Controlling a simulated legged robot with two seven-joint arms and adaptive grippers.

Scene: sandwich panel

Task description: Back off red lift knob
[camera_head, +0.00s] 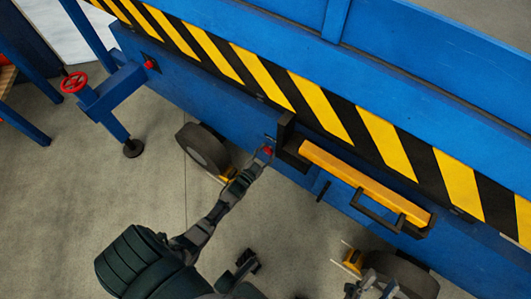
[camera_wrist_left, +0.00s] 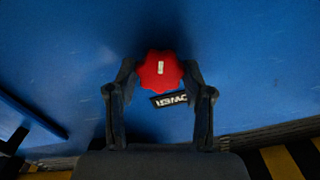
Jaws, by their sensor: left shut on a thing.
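The red lift knob (camera_wrist_left: 160,70) is a lobed red knob on the blue panel, with a small pale mark on its face. My left gripper (camera_wrist_left: 160,76) has its two fingers on either side of the knob and is shut on it. In the head view the knob (camera_head: 267,150) is a small red spot at the end of my left gripper (camera_head: 266,153), partly hidden. A label (camera_wrist_left: 169,99) with white letters sits just beside the knob. My right gripper (camera_head: 361,286) is at the bottom edge, away from the panel; its fingers are too unclear to read.
A yellow bar (camera_head: 350,178) and a black handle (camera_head: 376,210) stick out right of the knob. Wheels (camera_head: 204,148) stand below the blue panel (camera_head: 180,92). A red handwheel (camera_head: 74,82) is at the far left. The grey floor in front is mostly clear.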

